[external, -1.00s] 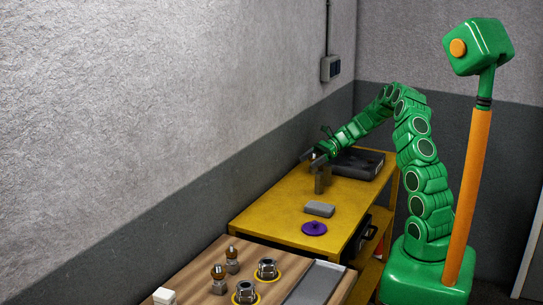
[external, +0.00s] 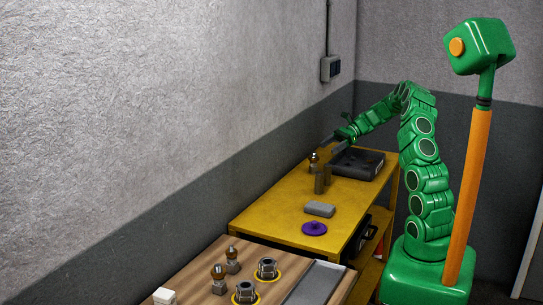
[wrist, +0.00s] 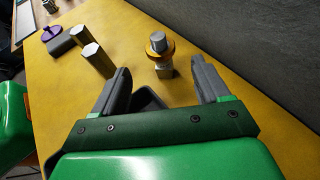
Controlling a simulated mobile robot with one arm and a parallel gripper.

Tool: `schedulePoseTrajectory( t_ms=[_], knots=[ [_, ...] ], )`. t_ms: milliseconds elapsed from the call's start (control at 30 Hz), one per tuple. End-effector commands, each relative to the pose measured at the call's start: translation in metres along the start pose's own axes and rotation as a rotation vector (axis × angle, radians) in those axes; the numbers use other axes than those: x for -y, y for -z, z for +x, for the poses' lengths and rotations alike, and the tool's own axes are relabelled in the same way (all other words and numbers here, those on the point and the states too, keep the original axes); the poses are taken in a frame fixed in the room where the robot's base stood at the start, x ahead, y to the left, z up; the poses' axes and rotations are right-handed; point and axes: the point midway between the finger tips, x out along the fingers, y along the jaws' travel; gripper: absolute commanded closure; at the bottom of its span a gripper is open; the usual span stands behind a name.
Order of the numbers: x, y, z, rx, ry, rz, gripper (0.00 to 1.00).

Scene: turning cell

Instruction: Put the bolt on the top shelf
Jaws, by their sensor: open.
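A piece that looks like the bolt (external: 314,161), with a grey cylindrical top, a brass collar and a pale block-like foot, stands upright on the yellow top shelf (external: 275,215), near the wall. It also shows in the wrist view (wrist: 159,47). My gripper (external: 331,147) is open and empty to the right of it in the external view. In the wrist view the open fingers (wrist: 161,72) point toward the piece, which stands just beyond the fingertips with a gap.
Two grey hexagonal posts (wrist: 97,61) stand beside it. A dark tray (external: 358,163) lies near my gripper; a grey block (external: 320,209) and purple disc (external: 314,228) lie nearer the front. A wooden bench (external: 207,300) holds similar collared pieces (external: 232,261) and hex nuts (external: 267,269).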

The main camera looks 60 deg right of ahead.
Motion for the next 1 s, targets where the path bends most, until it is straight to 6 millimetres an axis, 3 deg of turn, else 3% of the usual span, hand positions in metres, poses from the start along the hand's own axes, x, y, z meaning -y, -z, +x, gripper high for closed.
schedulePoseTrajectory(
  t_ms=[267, 467, 700, 1000],
  knots=[
    [-0.001, 0.000, -0.007, -0.001, -0.002, -0.001, 0.25],
    [-0.015, -0.027, 0.018, -0.024, -0.062, -0.072, 0.25],
    [-0.065, -0.087, 0.079, -0.096, -0.225, -0.272, 0.25],
    [-0.146, -0.139, 0.136, -0.187, -0.431, -0.531, 0.25]
  ],
)
